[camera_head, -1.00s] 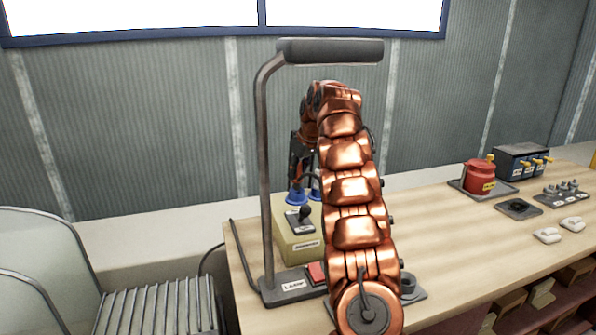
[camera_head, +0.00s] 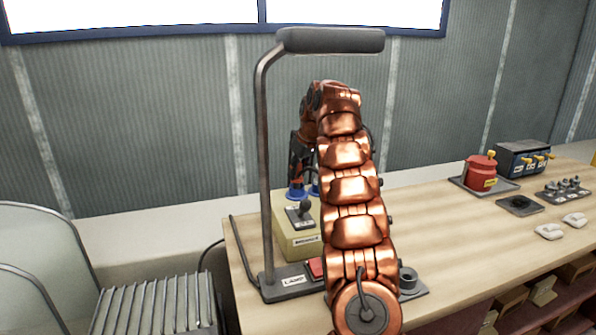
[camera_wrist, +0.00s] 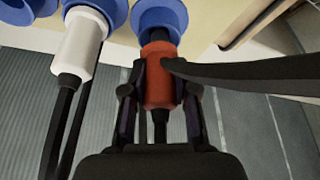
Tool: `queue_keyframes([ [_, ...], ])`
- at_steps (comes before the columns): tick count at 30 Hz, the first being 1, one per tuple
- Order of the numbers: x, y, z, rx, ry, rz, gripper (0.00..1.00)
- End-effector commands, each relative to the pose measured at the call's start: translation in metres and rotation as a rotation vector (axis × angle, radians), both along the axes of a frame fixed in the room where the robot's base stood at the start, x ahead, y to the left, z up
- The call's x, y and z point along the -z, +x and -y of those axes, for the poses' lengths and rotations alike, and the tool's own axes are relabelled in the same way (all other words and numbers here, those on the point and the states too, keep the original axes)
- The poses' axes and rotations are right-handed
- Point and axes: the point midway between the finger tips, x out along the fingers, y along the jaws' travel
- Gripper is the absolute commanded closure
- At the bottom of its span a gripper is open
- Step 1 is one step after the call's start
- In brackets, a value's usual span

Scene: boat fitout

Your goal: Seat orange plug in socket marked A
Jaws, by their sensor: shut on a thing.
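The orange plug (camera_wrist: 158,88) is between the two fingers of my gripper (camera_wrist: 160,72) in the wrist view. Its front end meets a blue round socket (camera_wrist: 160,14); how deep it sits I cannot tell. A white plug (camera_wrist: 84,40) with a dark cable is in or against the blue socket to its left. No letter A is readable on any socket. In the head view my gripper (camera_head: 299,165) is low over blue sockets (camera_head: 297,194) at the back of a beige box (camera_head: 303,245); the orange plug barely shows there.
A dark curved bar (camera_wrist: 250,72) crosses the wrist view at right, close to the plug. The lamp post (camera_head: 266,160) stands left of my arm.

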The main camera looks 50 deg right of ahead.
Motion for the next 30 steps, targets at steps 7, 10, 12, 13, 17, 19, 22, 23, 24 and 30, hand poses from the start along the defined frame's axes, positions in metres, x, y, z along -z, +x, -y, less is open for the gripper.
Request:
queue_keyframes([
  [7,0.005,0.0,0.0,0.0,0.0,0.0,1.0],
  [10,0.006,0.0,0.0,0.0,0.0,0.0,1.0],
  [12,0.007,0.0,0.0,0.0,0.0,0.0,1.0],
  [13,0.008,0.0,0.0,0.0,-0.001,0.0,1.0],
  [17,0.01,0.0,0.0,0.0,0.0,0.0,1.0],
  [19,0.011,0.0,0.0,0.0,-0.001,0.0,1.0],
  [22,0.013,0.0,0.0,0.0,-0.001,0.0,1.0],
  [23,0.013,0.0,0.0,0.0,-0.001,0.0,1.0],
  [24,0.014,0.0,0.0,0.0,-0.001,0.0,1.0],
  [30,0.017,0.0,0.0,0.0,-0.001,0.0,1.0],
])
